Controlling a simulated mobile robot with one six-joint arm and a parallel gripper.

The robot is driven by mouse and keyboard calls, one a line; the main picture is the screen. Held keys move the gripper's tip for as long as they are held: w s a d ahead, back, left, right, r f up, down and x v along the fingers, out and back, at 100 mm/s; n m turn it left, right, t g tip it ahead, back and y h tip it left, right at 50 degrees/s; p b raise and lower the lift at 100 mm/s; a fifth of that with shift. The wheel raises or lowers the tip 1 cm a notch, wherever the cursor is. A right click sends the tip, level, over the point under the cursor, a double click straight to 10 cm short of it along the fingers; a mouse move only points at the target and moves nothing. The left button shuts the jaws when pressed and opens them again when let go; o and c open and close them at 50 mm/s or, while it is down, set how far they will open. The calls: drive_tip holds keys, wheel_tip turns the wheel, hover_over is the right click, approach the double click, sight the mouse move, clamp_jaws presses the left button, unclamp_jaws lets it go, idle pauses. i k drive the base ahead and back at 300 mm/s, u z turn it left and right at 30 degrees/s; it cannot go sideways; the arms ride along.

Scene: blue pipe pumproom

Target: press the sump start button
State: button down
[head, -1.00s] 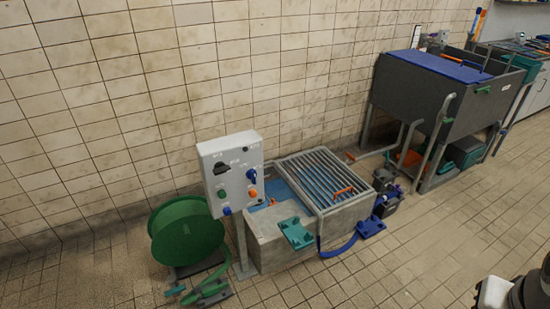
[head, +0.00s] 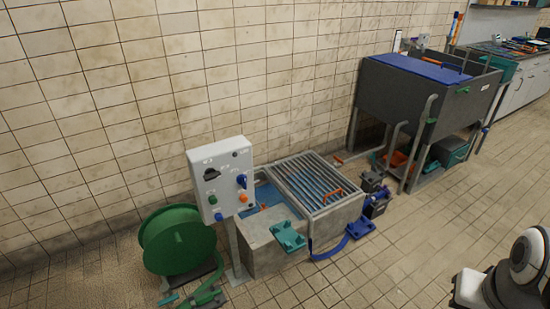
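A light grey control box (head: 220,178) stands on a post at the left of the concrete sump (head: 262,248). Its face carries a green button (head: 212,199), an orange button (head: 243,198), a blue rotary knob (head: 241,181), a dark switch (head: 211,174) and blue parts along its lower edge. The labels are too small to read, so I cannot tell which button is the sump start. The sump is partly covered by a metal grating (head: 312,183). A white and black part of my arm shows at the lower right, well apart from the box. My gripper is not in view.
A green hose reel (head: 178,240) stands on the floor left of the box. Teal (head: 288,236) and blue (head: 361,228) pieces sit at the sump's front, with a pump (head: 376,190) at its right. A dark grey tank (head: 425,92) stands farther right.

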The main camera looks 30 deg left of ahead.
sight(212, 201)
drive_tip(key=u, duration=1.45)
drive_tip(key=i, duration=0.95)
drive_tip(key=z, duration=0.05)
